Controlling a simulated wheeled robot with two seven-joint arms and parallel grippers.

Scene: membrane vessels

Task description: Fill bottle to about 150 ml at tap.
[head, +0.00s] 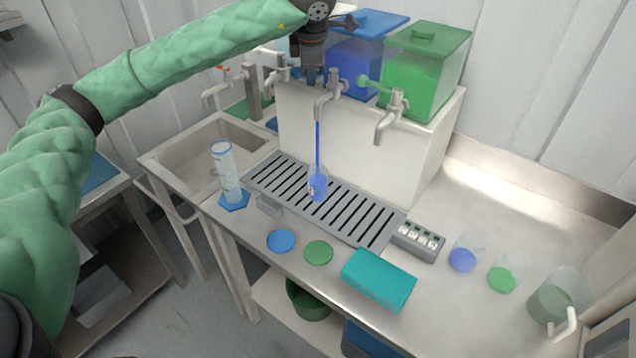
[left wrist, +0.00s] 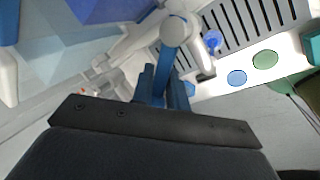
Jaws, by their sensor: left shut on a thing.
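The bottle (head: 318,186) is small and clear and stands on the slotted drip tray (head: 375,232) with blue liquid in it. I cannot read its marks. A thin blue stream (head: 318,145) runs from the middle tap (head: 328,104) down into it. My left gripper (head: 316,80) is at the top of this tap, shut on its handle, which the fingers largely hide. In the left wrist view the fingers (left wrist: 164,86) close at the tap (left wrist: 176,32), and the bottle (left wrist: 213,42) shows beyond it. My right gripper is out of view.
Blue (head: 357,70) and green (head: 427,72) tanks stand behind the taps. A tall measuring cylinder (head: 226,172) stands left of the tray by the sink (head: 190,150). A teal block (head: 379,280), grey device (head: 418,241) and several beakers are at right. Bare counter lies at far right.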

